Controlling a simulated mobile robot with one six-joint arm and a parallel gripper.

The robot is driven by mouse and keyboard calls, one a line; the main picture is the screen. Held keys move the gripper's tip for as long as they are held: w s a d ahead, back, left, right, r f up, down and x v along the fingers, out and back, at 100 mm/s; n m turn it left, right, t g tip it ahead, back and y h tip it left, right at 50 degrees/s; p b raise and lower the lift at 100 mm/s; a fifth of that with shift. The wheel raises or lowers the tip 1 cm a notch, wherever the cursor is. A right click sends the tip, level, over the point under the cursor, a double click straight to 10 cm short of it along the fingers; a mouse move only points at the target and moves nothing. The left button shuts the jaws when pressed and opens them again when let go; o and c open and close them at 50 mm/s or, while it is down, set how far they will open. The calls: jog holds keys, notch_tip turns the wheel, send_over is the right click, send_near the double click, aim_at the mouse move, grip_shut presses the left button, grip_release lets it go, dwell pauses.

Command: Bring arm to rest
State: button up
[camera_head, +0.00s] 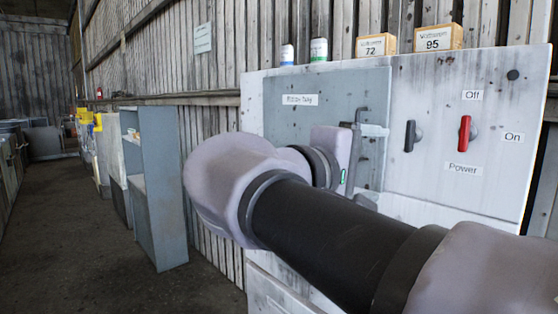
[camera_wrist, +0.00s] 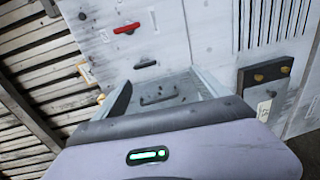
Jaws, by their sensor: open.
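My gripper (camera_head: 374,162) is stretched out to the grey panel (camera_head: 300,130) of the white cabinet (camera_head: 455,100) in the head view. It is open, and I see nothing held in it. The forearm crosses the picture from the lower right and hides part of the cabinet front. In the wrist view the pale gripper body with a green light fills the bottom edge. Ahead of it is a grey area (camera_wrist: 165,90) with small dark marks. I cannot tell whether the gripper touches the panel.
A red switch handle (camera_head: 465,133) and a black one (camera_head: 411,135) stick out right of the gripper. Boxes marked 72 (camera_head: 376,45) and 95 (camera_head: 438,38) stand on top with two small bottles. A grey shelf unit (camera_head: 155,185) stands left. The floor (camera_head: 75,235) there is clear.

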jog(key=s+d+f+m+g+y, duration=0.1)
jog(key=s+d+f+g+y, duration=0.15)
jog(key=f, duration=0.45)
jog(key=s+d+f+m+g+y, duration=0.15)
jog(key=s+f, duration=0.25)
jog(key=f, duration=0.4)
jog(key=s+a+f+m+y+b, duration=0.1)
jog(key=s+a+f+m+y, duration=0.3)
jog(key=f, duration=0.6)
jog(key=s+a+f+m+y+b, duration=0.1)
jog(key=s+a+f+m+y, duration=0.4)
jog(key=s+a+f+y, duration=0.2)
notch_tip(320, 180, down, 3)
jog(key=shift+s+a+f+g, duration=0.1)
jog(key=shift+s+a+g, duration=0.15)
jog(key=shift+s, duration=0.8)
